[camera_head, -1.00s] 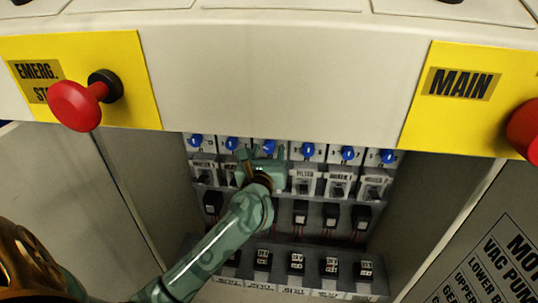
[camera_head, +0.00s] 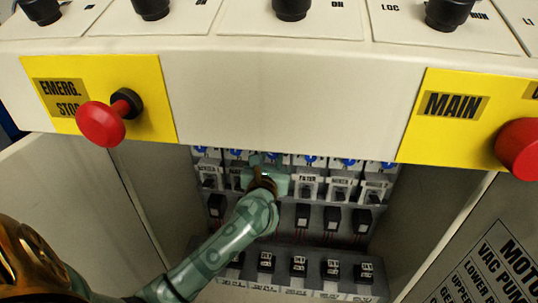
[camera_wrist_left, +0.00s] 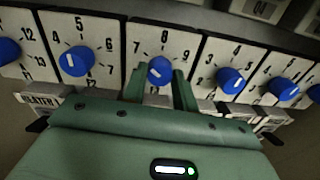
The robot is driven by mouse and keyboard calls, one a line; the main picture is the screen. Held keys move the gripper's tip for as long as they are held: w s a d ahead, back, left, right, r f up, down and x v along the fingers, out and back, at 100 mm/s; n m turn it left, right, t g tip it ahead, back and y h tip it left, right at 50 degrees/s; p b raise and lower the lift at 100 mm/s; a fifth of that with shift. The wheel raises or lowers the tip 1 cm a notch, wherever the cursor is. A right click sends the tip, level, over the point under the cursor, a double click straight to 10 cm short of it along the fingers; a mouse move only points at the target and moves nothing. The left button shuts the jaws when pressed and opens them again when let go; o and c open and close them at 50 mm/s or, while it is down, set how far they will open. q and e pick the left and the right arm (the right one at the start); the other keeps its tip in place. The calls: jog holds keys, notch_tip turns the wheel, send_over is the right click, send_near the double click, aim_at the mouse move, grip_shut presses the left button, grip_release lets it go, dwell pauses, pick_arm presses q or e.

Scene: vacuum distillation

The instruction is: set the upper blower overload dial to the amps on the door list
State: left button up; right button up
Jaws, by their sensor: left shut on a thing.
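My left gripper (camera_wrist_left: 160,88) is shut on a blue dial (camera_wrist_left: 160,68), one finger on each side; the scale above it reads 7, 8, 9. A white pointer mark shows on the dial's left part; its exact reading is unclear. In the head view my left gripper (camera_head: 264,172) is at the dial row inside the cabinet, and covers the held dial and its name label. The door list (camera_head: 489,262) is at the lower right, with motor names such as VAC PUMP, LOWER and UPPER partly cut off; no amps are visible. My right gripper is out of view.
Neighbouring blue dials are close on both sides, one at left (camera_wrist_left: 73,63) and one at right (camera_wrist_left: 230,80). Below the dials are a switch labelled FILTER (camera_head: 306,187) and rows of black devices. The red emergency stop (camera_head: 100,124) and the overhanging panel edge are above.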

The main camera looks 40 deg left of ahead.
pick_arm(q)
jog(key=m+p, duration=0.1)
jog(key=p, duration=0.1)
jog(key=m+p, duration=0.2)
jog(key=shift+r+m, duration=0.3)
jog(key=shift+r, duration=0.1)
jog(key=shift+m+p, duration=0.4)
jog(key=shift+p, duration=0.1)
jog(key=m+p, duration=0.3)
jog(key=shift+d+f, duration=0.1)
jog(key=shift+f, duration=0.05)
jog(key=shift+f+m+g+p, duration=0.15)
jog(key=shift+m+p, duration=0.4)
jog(key=shift+m, duration=0.15)
jog(key=shift+f+m+g+p, duration=0.1)
jog(key=shift+m+g+p, duration=0.05)
jog(key=shift+m+p, duration=0.5)
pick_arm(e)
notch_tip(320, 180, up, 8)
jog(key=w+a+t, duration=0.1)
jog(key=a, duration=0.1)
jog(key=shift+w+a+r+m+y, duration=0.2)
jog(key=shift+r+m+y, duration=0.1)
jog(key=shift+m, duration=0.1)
pick_arm(q)
jog(key=o, duration=1)
jog(key=shift+c, duration=0.2)
jog(key=shift+s, duration=0.1)
